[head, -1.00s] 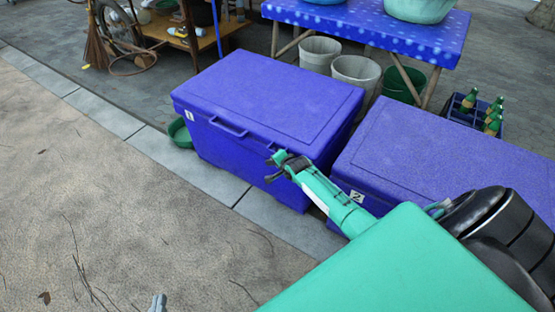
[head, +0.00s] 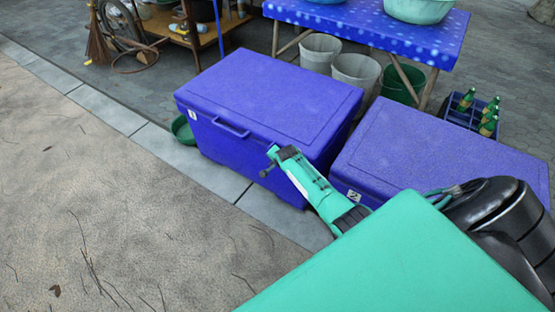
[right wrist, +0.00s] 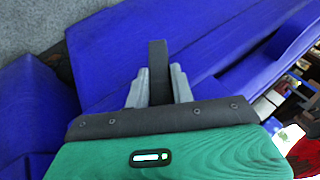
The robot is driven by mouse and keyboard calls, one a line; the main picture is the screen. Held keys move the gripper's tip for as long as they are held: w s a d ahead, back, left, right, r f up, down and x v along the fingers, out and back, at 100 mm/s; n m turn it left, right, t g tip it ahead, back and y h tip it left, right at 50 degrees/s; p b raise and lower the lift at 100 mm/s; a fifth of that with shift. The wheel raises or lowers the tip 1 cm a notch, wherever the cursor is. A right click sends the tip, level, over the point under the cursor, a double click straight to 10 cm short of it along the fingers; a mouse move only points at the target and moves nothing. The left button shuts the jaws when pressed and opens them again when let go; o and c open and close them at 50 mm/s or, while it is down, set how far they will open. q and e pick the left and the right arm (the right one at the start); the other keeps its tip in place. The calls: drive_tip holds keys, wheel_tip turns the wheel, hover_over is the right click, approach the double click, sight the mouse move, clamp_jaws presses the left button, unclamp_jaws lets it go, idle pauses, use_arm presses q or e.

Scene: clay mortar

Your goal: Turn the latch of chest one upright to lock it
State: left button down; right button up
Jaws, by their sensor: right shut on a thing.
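Chest one (head: 265,95) is the blue chest with a "1" label, its lid closed, left of centre in the head view. My right gripper (head: 267,170) is at the right part of its front face. In the right wrist view, the grey fingers of my right gripper (right wrist: 158,88) are shut on the latch (right wrist: 158,58), a dark straight bar that sticks out beyond them. Blue chest surfaces lie behind it. In the head view the latch is too small and too much covered by the gripper to tell its angle. My left gripper is not in view.
Chest two (head: 440,150), also blue, stands close to the right of chest one. A blue cloth-covered table (head: 375,30) with buckets under it is behind. A bottle crate (head: 470,112) is at the right. The pavement at front left is clear.

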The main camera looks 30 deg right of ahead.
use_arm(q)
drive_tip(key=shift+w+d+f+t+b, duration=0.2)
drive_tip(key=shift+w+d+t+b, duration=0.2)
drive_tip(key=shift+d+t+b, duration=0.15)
use_arm(e)
drive_tip(key=shift+w+a+n+g+h, duration=0.15)
drive_tip(key=shift+n+g+h, duration=0.3)
drive_tip(key=shift+g, duration=0.9)
drive_tip(key=shift+w+n+g+h, duration=0.2)
drive_tip(key=shift+g+h, duration=0.45)
drive_tip(key=shift+g, duration=0.7)
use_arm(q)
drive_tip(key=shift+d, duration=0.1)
use_arm(e)
drive_tip(key=o, duration=1)
drive_tip(key=shift+r, duration=0.1)
